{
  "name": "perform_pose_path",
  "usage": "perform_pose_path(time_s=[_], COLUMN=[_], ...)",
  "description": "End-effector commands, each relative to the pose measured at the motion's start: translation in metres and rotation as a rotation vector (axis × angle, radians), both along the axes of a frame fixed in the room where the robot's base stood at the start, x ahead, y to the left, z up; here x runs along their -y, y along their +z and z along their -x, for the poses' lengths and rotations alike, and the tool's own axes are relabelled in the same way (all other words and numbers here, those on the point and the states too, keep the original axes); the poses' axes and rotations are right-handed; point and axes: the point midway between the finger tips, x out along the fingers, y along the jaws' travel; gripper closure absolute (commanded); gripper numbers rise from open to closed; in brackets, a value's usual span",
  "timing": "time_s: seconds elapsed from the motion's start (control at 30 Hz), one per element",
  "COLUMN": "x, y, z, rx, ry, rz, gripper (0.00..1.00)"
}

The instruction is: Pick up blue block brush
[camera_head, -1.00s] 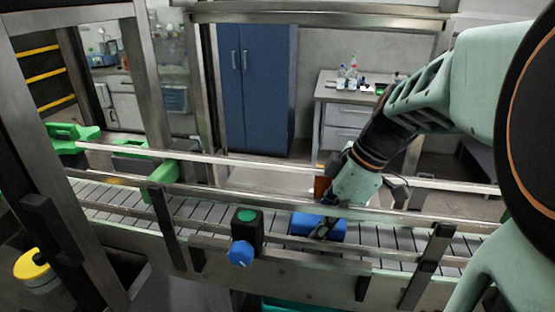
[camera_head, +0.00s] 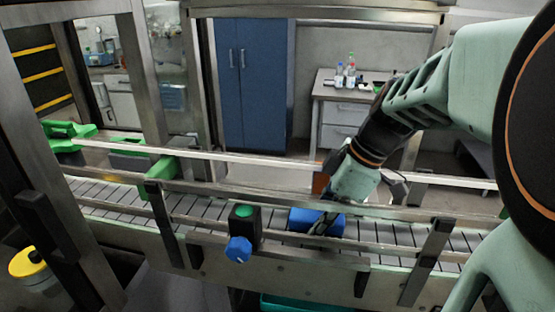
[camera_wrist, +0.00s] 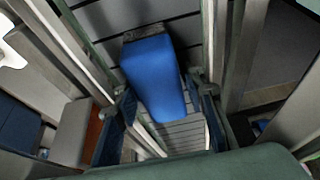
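The blue block brush (camera_head: 302,219) lies on the slatted conveyor in the head view, behind the front rail and right of a green button. In the wrist view its smooth blue body (camera_wrist: 155,75) points toward me, with a dark grey strip at its far end. My gripper (camera_head: 322,224) reaches down at the brush from above. In the wrist view my gripper (camera_wrist: 163,92) is open, with one finger on each side of the brush. The gap looks wider than the brush. I cannot tell whether either finger touches it.
Metal rails (camera_head: 400,226) run along both sides of the conveyor, close to my fingers. A black box with a green button (camera_head: 244,212) and a blue knob (camera_head: 239,249) stands at the front rail. Green guides (camera_head: 160,168) are at the left. The conveyor right of the brush is clear.

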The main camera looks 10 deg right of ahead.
Motion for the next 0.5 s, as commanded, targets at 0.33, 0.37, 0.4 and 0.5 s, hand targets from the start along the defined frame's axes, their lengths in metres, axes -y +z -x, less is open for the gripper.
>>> perform_pose_path(time_s=[0.33, 0.37, 0.4, 0.5], x=[0.0, 0.0, 0.0, -0.0001], y=[0.0002, 0.0002, 0.0002, 0.0005], z=[0.0001, 0.0001, 0.0001, 0.0], rx=[0.0, 0.0, 0.0, 0.0], ry=[0.0, 0.0, 0.0, 0.0], rz=[0.0, 0.0, 0.0, 0.0], gripper=[0.81, 0.84, 0.89, 0.96])
